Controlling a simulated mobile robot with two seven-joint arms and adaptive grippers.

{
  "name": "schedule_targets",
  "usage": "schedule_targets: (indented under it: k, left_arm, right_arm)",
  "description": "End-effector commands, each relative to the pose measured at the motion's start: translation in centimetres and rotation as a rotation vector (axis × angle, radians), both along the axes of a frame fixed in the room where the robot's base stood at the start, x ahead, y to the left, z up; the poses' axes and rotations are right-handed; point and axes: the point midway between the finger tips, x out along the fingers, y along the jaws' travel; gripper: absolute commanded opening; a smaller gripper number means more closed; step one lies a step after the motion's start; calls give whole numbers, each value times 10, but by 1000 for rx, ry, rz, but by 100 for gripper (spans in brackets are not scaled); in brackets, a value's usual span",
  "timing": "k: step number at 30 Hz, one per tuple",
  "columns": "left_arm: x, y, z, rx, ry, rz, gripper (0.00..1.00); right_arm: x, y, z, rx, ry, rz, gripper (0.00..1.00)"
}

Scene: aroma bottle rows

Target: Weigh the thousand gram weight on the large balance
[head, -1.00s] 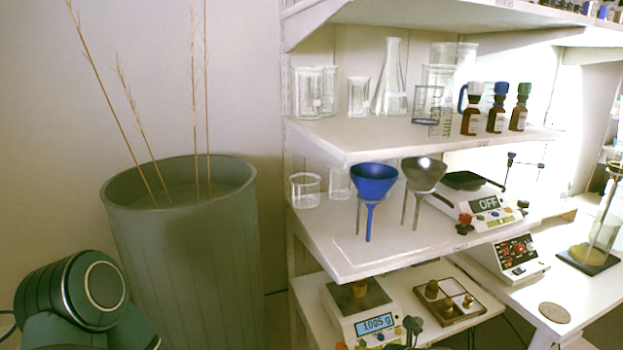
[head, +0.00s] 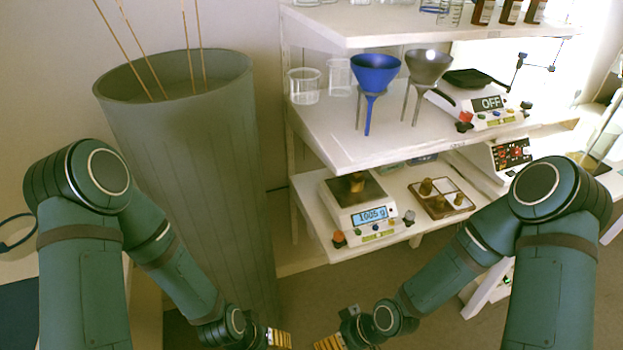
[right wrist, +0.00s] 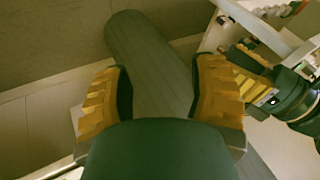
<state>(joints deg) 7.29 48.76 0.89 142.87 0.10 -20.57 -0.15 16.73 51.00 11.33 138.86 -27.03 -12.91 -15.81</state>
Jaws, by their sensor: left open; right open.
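A brass weight (head: 357,182) stands on the dark pan of the large balance (head: 345,205) on the lower shelf in the head view. The balance display (head: 370,217) is lit and appears to read 1005 g. My left gripper (head: 282,340) and my right gripper (head: 326,342) are low at the bottom of the head view, in front of and below the shelf, away from the balance. In the right wrist view the right gripper (right wrist: 160,100) is open with nothing between its yellow-padded fingers. The left gripper is open and shows at the right there (right wrist: 258,88).
A weight tray (head: 440,208) with several brass weights sits right of the balance. Above are a blue funnel (head: 374,72), a grey funnel (head: 428,68), beakers (head: 305,88) and a scale reading OFF (head: 490,103). A large grey-green planter (head: 200,150) stands left. The floor before the shelf is clear.

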Motion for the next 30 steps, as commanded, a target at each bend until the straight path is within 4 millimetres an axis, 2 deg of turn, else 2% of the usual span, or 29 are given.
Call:
schedule_targets:
  k: [3,6,10,15,30]
  left_arm:
    - [0,0,0,0,0,0,63]
    - [0,0,0,0,0,0,63]
    - [0,0,0,0,0,0,63]
    - [0,0,0,0,0,0,63]
    - [0,0,0,0,0,0,63]
  right_arm:
    - [-4,-18,-6,-69,127,-273,58]
    - [-5,-33,-10,-116,193,-462,58]
    - [-6,-45,-13,-151,235,-609,58]
    - [-6,-50,-13,-162,249,-658,58]
    - [-6,-49,-13,-160,248,-652,58]
